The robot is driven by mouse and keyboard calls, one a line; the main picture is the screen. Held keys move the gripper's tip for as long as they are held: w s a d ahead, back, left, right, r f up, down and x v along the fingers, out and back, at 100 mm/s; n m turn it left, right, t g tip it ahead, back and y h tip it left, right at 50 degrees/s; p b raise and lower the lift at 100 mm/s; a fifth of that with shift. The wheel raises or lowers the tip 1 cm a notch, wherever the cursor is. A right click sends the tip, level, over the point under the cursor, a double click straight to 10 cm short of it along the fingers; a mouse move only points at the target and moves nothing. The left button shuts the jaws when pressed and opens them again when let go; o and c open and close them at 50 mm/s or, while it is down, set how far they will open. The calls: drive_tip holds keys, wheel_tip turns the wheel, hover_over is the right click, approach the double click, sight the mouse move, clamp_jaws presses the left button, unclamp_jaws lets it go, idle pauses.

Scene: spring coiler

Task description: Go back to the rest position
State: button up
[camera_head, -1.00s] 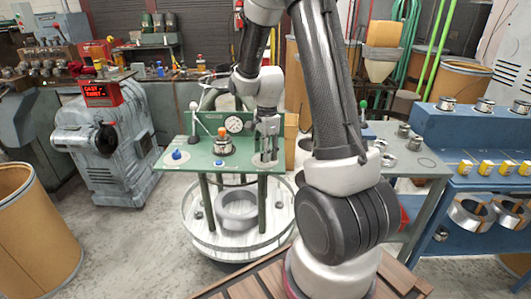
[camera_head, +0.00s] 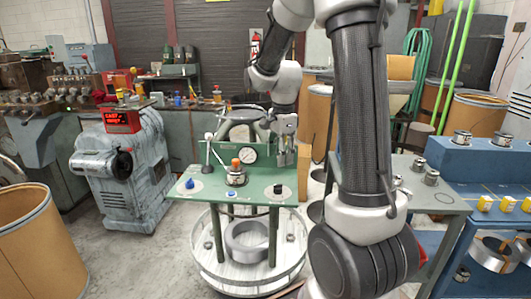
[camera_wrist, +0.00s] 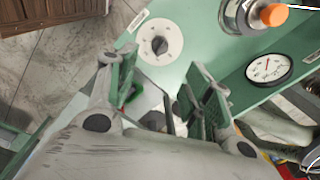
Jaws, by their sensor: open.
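My gripper (camera_head: 285,156) is open and empty, hanging above the back right part of the green control table (camera_head: 208,196). In the wrist view its two fingers (camera_wrist: 164,78) are spread apart with a gap between them. A black knob on a white disc (camera_wrist: 160,45) lies just beyond the fingertips, apart from them; it also shows in the head view (camera_head: 278,190). The round dial gauge (camera_head: 249,154) and the orange-topped fitting (camera_head: 236,168) stand to the left of the gripper. A blue knob (camera_head: 190,184) sits at the table's left.
A round white turntable (camera_head: 215,278) with a grey ring (camera_head: 246,240) is under the green table. A grey machine with a red display (camera_head: 122,120) stands left. A cardboard drum (camera_head: 40,240) is at front left. A blue bench (camera_head: 480,165) with coils stands right.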

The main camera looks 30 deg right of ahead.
drive_tip(key=s+a+r+n+t, duration=0.2)
drive_tip(key=s+r+n, duration=0.3)
drive_tip(key=s+n, duration=0.4)
drive_tip(key=s+a+r+n+t, duration=0.1)
drive_tip(key=s+a+r+n, duration=0.2)
drive_tip(key=s+n, duration=0.6)
drive_tip(key=s+r, duration=0.2)
drive_tip(key=s, duration=0.2)
drive_tip(key=shift+s+r+n+t, duration=0.35)
drive_tip(key=shift+s+n+t, duration=0.05)
drive_tip(key=shift+a, duration=0.1)
idle(0.9)
